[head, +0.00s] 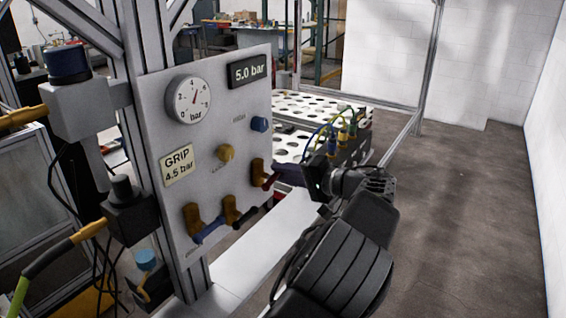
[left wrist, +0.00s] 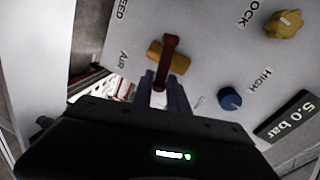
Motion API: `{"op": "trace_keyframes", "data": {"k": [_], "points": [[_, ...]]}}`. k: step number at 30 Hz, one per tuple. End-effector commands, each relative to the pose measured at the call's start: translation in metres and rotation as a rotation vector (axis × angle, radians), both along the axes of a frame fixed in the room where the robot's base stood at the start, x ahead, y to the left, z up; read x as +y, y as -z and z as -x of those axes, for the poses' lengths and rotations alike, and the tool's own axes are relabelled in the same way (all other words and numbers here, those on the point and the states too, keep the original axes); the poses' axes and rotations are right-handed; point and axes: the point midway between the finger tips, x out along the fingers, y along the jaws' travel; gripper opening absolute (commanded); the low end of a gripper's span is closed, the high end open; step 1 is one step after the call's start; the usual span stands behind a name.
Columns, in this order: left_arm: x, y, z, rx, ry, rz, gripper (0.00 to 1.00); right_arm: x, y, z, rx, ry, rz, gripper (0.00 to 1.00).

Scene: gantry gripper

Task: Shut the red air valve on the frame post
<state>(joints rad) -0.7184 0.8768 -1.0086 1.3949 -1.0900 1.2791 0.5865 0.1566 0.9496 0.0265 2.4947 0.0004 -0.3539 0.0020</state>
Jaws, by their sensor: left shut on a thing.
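The red air valve (head: 266,179) sits at the lower right of the grey panel on the frame post, with a brass body. In the left wrist view its red handle (left wrist: 168,50) runs down from the brass body (left wrist: 155,52) beside the label AIR. My left gripper (head: 284,175) is at the panel's right edge, shut on the handle's end, with its two fingers (left wrist: 162,94) on either side of it. The gripper partly hides the handle's end. My right gripper is not in view.
Blue-handled (head: 208,231) and dark-handled (head: 246,217) valves sit lower left on the panel (head: 225,120). A brass knob (head: 226,153) and blue knob (head: 259,124) are above. A gauge (head: 189,99) is at upper left. A perforated table (head: 310,104) stands behind; open floor lies right.

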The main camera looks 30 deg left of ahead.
Motion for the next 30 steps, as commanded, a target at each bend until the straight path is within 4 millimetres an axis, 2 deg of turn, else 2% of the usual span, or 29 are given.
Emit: {"op": "trace_keyframes", "data": {"k": [1,3,12,27,28,30], "points": [[0.0,-0.002,-0.001,0.038,0.0,0.002,0.0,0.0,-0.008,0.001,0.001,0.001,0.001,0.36],[0.0,-0.001,-0.001,0.088,0.0,0.003,0.0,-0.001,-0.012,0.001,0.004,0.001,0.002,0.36],[0.0,0.005,-0.002,0.219,0.001,0.006,0.0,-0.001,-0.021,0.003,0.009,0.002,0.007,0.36],[0.0,0.007,-0.002,0.243,0.001,0.006,0.0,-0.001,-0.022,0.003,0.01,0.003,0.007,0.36],[0.0,0.007,-0.002,0.243,0.001,0.006,0.21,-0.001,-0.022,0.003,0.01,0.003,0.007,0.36],[0.0,0.007,-0.002,0.243,0.001,0.006,0.27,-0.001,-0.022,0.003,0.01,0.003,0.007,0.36]]}}
